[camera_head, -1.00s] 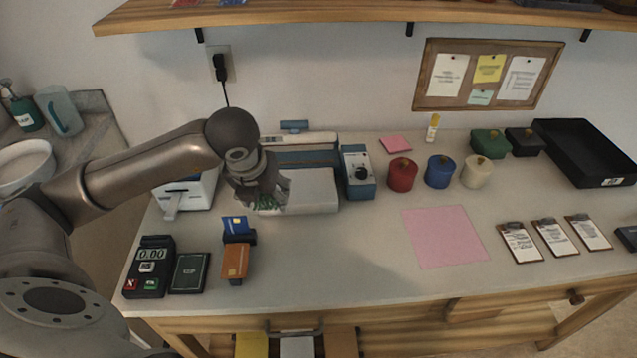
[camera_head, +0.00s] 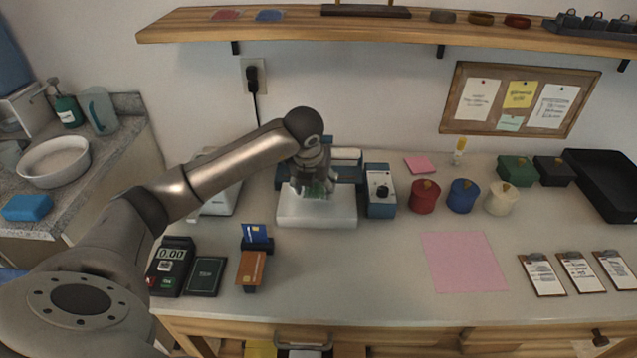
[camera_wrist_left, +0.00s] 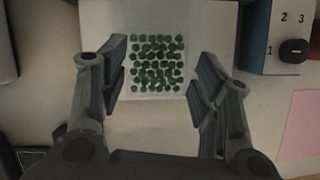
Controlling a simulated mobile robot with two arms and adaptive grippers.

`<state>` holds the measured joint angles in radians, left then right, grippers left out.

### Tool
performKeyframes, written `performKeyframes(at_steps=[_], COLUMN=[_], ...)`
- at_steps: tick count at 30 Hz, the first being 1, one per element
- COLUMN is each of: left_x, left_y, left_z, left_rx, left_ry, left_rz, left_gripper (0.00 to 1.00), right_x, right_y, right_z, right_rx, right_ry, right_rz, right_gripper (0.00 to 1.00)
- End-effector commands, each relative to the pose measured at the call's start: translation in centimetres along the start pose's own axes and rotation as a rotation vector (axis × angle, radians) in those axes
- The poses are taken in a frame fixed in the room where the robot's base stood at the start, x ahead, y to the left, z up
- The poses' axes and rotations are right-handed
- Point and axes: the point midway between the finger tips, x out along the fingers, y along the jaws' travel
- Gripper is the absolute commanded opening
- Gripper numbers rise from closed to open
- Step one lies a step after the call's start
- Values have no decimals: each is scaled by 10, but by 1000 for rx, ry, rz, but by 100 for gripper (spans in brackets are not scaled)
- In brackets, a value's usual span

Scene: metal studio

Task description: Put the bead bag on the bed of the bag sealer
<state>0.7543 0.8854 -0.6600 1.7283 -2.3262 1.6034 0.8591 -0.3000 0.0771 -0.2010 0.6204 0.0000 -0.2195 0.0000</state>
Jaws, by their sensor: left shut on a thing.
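The bead bag (camera_wrist_left: 157,65) is a small clear bag of green beads, seen flat between my left gripper's two fingers (camera_wrist_left: 160,80) in the left wrist view. In the head view the left gripper (camera_head: 316,185), shut on the bag, is over the bag sealer's pale bed (camera_head: 317,210), around its middle; green beads (camera_head: 318,188) show under the fingers. I cannot tell whether the bag touches the bed. The sealer's blue control box (camera_head: 380,190) with a black dial stands at the bed's right. The gripper hides part of the sealer's bar. My right gripper is not in view.
Red, blue and cream lidded pots (camera_head: 424,197) stand right of the sealer. A card reader (camera_head: 170,265) and card stand (camera_head: 251,265) are front left. A pink sheet (camera_head: 463,262) lies front right. The counter before the bed is clear.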

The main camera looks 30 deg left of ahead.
Motion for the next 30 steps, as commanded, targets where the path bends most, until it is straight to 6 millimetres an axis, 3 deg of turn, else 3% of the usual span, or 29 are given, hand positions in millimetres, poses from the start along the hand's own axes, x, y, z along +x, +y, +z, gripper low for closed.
performKeyframes(at_steps=[4, 10, 14, 21, 30], left_x=[10, 16, 21, 49, 49], left_y=[0, 1, 1, 0, 1], left_z=[23, 39, 39, 28, 28], left_rx=[-3, 0, 2, 1, 1], left_ry=[0, 1, 1, 2, 1], left_rz=[-1, 0, 0, -1, 0], left_gripper=[29, 29, 29, 29, 29], right_x=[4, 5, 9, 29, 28], right_y=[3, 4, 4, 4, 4], right_z=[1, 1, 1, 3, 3], right_rx=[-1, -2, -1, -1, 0], right_ry=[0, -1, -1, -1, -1], right_rz=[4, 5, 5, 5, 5], right_gripper=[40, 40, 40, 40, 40])
